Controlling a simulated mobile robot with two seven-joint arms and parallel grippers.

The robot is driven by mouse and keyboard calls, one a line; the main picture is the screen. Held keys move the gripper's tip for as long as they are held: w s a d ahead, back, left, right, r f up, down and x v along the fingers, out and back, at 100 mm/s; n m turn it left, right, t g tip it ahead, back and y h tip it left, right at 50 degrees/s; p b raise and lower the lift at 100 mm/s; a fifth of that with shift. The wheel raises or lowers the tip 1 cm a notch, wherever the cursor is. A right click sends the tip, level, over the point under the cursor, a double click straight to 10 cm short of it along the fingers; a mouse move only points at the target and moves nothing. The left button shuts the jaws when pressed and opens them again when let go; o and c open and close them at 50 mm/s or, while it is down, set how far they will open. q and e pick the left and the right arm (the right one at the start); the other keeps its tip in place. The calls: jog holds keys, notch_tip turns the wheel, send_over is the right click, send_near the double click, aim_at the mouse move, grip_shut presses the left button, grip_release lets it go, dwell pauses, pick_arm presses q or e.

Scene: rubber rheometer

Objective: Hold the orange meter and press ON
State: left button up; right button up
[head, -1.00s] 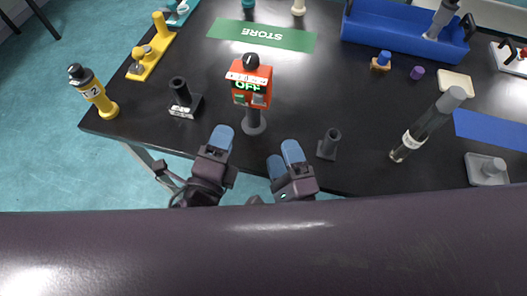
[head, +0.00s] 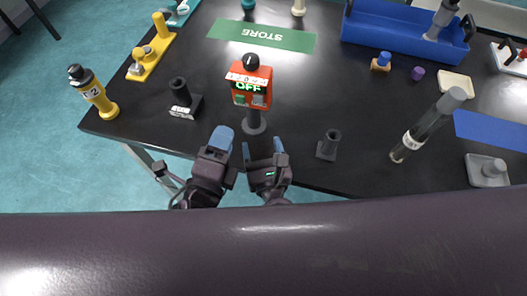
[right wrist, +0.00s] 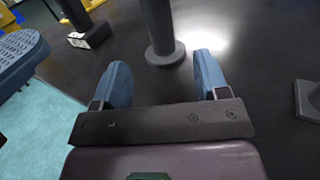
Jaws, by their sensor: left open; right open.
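The orange meter (head: 251,85) stands upright on a dark round-footed post (head: 254,123) near the table's front edge. Its display reads OFF in green, with a green button and a grey button below it and a black knob on top. My left gripper (head: 222,140) is in front of the meter and a little left, apart from it. My right gripper (head: 263,148) is open and empty, just in front of the post. In the right wrist view, the post's foot (right wrist: 165,52) lies beyond and between the open fingers (right wrist: 158,82), not touching them.
A black holder (head: 182,103) stands left of the meter and another small black holder (head: 328,146) stands right. A yellow-black cylinder (head: 93,92) is at the left corner. A clear tube (head: 425,130) leans at right. A green STORE mat (head: 263,35) lies behind.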

aim_at(255, 120)
jog(key=w, duration=0.3)
jog(key=w+a, duration=0.1)
jog(key=w, duration=0.6)
jog(key=shift+w+a, duration=0.1)
jog(key=shift+a, duration=0.2)
jog(key=c, duration=1.1)
pick_arm(q)
grip_shut()
dwell(0.6)
jog(key=shift+w+r, duration=0.1)
